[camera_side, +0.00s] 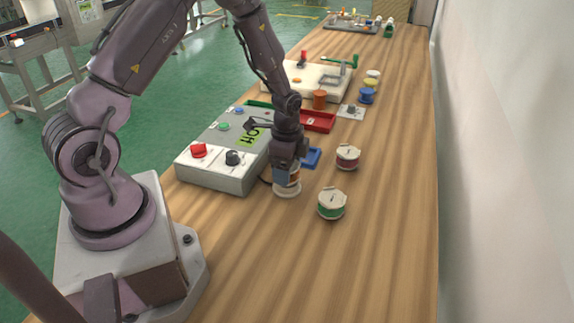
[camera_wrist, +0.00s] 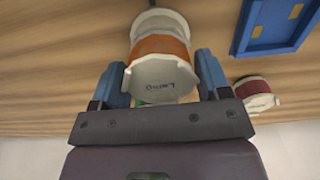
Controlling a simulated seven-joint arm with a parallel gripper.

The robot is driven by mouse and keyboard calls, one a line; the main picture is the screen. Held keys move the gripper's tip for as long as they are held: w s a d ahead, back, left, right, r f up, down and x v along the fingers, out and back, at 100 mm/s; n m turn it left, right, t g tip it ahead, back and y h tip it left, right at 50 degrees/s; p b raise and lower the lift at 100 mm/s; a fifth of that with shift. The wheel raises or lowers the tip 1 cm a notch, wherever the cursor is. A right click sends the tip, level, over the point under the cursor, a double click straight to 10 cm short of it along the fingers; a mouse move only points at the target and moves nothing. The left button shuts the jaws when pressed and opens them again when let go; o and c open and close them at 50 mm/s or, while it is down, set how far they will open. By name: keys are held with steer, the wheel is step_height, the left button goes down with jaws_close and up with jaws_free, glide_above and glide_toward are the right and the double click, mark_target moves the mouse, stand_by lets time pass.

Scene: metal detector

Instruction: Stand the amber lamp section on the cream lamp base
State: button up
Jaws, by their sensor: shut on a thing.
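My gripper (camera_side: 287,172) is shut on the amber lamp section, with one blue finger on each side. The section shows as an orange band (camera_wrist: 160,46) with a pale, lettered end facing the wrist camera. In the side view its orange (camera_side: 294,168) is mostly hidden by a finger. A cream piece, which looks like the lamp base (camera_side: 287,190), is directly below the section at table level. It also shows beyond the orange band in the wrist view (camera_wrist: 160,20). The two look lined up; I cannot tell whether they touch.
A green-banded cream piece (camera_side: 331,204) and a red-banded one (camera_side: 347,157) stand to the right. A blue tray (camera_wrist: 278,24) lies nearby. A grey control box (camera_side: 225,150) is close on the left. The front table is clear.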

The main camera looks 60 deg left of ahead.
steer(key=o, duration=0.9)
steer(key=shift+r, duration=3.75)
